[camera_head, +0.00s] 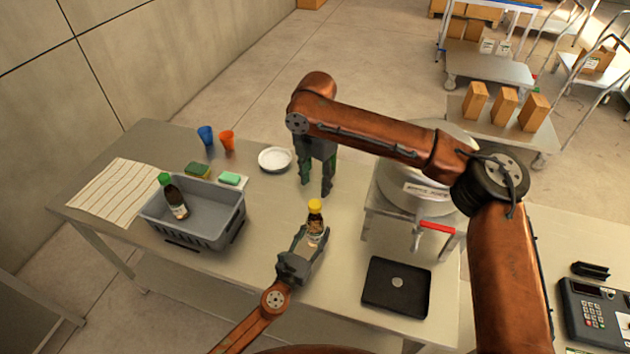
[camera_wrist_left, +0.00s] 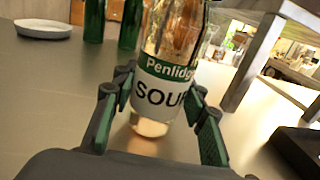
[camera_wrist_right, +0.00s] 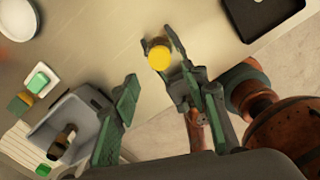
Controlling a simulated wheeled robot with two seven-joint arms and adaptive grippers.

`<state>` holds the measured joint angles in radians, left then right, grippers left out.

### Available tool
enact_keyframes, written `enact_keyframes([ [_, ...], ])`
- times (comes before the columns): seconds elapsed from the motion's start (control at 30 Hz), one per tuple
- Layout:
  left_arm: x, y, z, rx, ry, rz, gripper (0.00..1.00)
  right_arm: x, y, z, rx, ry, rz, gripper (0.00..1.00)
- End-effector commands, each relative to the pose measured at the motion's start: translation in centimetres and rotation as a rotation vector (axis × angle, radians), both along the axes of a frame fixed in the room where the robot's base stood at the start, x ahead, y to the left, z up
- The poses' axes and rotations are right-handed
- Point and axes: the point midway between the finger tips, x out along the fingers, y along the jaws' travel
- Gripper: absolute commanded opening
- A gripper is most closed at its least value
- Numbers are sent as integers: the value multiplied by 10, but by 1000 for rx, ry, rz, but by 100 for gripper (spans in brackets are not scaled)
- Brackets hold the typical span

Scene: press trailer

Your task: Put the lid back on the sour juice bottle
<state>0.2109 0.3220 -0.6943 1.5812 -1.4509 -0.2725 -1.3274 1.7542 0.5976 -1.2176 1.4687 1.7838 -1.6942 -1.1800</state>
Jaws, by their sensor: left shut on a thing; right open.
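The sour juice bottle (camera_head: 316,230) stands upright on the table, and its label reads "SOUR" in part in the left wrist view (camera_wrist_left: 165,90). A yellow lid (camera_head: 315,206) shows on top of it, also in the right wrist view (camera_wrist_right: 159,55); how tightly it sits I cannot tell. My left gripper (camera_head: 313,240) is shut around the bottle's lower body. My right gripper (camera_head: 316,190) is open and empty, fingers pointing down, behind the bottle and apart from it. Its green fingers also show behind the bottle in the left wrist view (camera_wrist_left: 112,25).
A grey basket (camera_head: 215,237) holds a green-capped bottle (camera_head: 175,198). A metal container with a red-handled tap (camera_head: 437,227) and a black tray (camera_head: 396,287) are at right.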

Motion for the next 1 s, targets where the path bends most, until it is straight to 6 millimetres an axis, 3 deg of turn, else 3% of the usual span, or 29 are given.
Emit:
enact_keyframes([
  [0.17,0,0,0,1,0,0,0,0,0,-10,0,0,-2,41],
  [0.6,0,0,0,1,0,0,0,1,0,-70,-1,-1,-3,41],
  [1.0,0,0,0,1,0,1,0,1,0,-80,1,-2,-3,41],
])
